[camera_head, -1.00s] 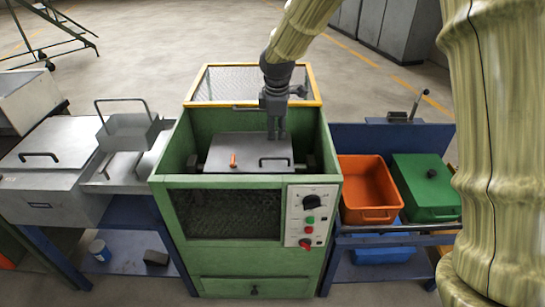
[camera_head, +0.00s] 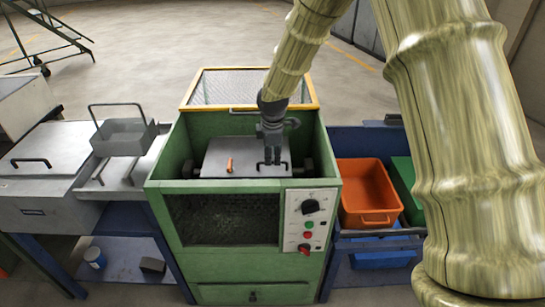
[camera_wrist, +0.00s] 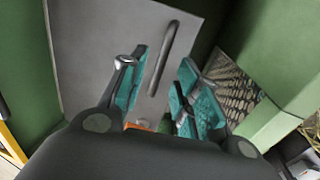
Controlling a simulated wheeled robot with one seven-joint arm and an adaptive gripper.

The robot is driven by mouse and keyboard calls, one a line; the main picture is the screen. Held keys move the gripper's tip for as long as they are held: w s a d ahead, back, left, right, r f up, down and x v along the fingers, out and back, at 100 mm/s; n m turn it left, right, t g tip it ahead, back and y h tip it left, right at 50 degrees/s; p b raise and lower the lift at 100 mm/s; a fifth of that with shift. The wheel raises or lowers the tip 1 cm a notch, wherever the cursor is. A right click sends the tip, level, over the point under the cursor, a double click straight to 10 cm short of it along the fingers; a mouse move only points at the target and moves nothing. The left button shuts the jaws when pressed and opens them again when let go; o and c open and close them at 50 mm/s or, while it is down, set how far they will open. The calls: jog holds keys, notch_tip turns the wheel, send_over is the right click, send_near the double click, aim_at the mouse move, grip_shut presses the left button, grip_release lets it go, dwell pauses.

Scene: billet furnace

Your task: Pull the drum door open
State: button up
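The drum door (camera_head: 245,151) is a flat grey plate on the drum, inside the green machine's open top. It lies shut. It has a dark bar handle (camera_head: 260,168) on its right side and an orange latch (camera_head: 229,165) to the left. My gripper (camera_head: 272,161) points down over the handle. In the wrist view my gripper (camera_wrist: 165,88) is open, with teal pads. The handle (camera_wrist: 166,50) shows between and beyond the fingertips, with no clear contact. The orange latch (camera_wrist: 140,126) is partly hidden by the gripper body.
Green walls of the machine (camera_head: 158,160) surround the drum closely. A raised yellow-framed mesh lid (camera_head: 228,86) stands behind. A control panel (camera_head: 309,222) is at front right. An orange bin (camera_head: 368,187) is on the right, a wire-handled basket (camera_head: 122,137) on the left.

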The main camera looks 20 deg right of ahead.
jog(key=shift+w+f, duration=0.15)
jog(key=shift+f, duration=0.75)
jog(key=shift+c, duration=0.2)
grip_shut()
